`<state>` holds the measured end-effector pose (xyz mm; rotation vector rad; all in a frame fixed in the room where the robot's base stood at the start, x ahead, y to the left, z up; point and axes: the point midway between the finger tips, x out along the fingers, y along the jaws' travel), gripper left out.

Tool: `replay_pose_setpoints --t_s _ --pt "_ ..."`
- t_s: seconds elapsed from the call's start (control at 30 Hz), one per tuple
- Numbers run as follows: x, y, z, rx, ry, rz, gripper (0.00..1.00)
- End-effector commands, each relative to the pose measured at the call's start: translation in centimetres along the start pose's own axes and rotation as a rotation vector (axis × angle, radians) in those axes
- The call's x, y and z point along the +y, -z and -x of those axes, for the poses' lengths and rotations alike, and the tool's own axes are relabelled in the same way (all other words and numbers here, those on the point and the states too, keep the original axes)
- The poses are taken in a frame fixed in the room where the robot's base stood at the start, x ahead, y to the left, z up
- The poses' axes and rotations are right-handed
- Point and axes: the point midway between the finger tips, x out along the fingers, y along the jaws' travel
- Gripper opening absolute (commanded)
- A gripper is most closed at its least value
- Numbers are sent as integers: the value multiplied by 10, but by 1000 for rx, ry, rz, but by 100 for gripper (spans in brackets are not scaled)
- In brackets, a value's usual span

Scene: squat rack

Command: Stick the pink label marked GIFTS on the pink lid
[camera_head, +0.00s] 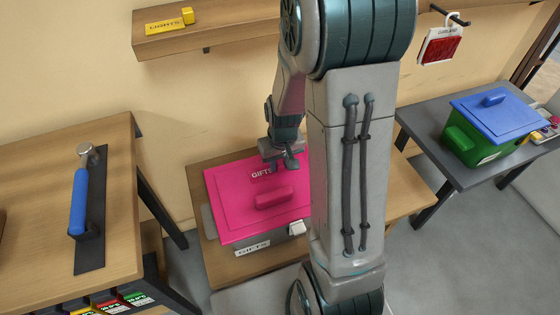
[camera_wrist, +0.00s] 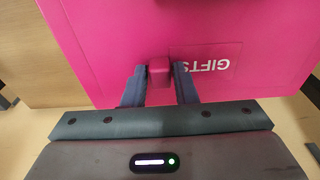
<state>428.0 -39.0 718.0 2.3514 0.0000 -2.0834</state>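The pink lid (camera_head: 232,198) covers a grey box, with a raised pink handle (camera_head: 274,197) in its middle. The pink label marked GIFTS (camera_head: 262,173) lies flat on or very close to the lid's back part. I cannot tell whether a thin gap is left. In the wrist view the label (camera_wrist: 222,62) appears upside down, partly covered by a finger. My gripper (camera_head: 284,162) points down at the label's right end. In the wrist view my gripper (camera_wrist: 159,78) has its fingers on both sides of the label's small pink block (camera_wrist: 160,68), seemingly shut on it.
The box stands on a low wooden table (camera_head: 238,272). A wooden bench (camera_head: 40,185) with a blue-handled tool is at left. A yellow LIGHTS label (camera_head: 165,24) lies on the wall shelf. A green box with a blue lid (camera_head: 495,118) stands on the grey table at right.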

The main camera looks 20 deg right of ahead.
Motion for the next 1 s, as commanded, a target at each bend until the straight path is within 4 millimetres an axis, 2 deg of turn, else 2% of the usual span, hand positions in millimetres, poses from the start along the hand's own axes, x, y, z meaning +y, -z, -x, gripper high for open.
replay_pose_setpoints --t_s 0.07,0.33,0.47,0.57,0.8,1.0 --pt "0 0 0 0 0 0 44" --pt "0 0 1 0 0 0 44" --pt "0 1 10 2 0 0 44" --pt "0 1 26 4 0 0 44" --pt "0 2 80 6 -1 -1 44" --pt "0 1 118 5 -1 0 44"
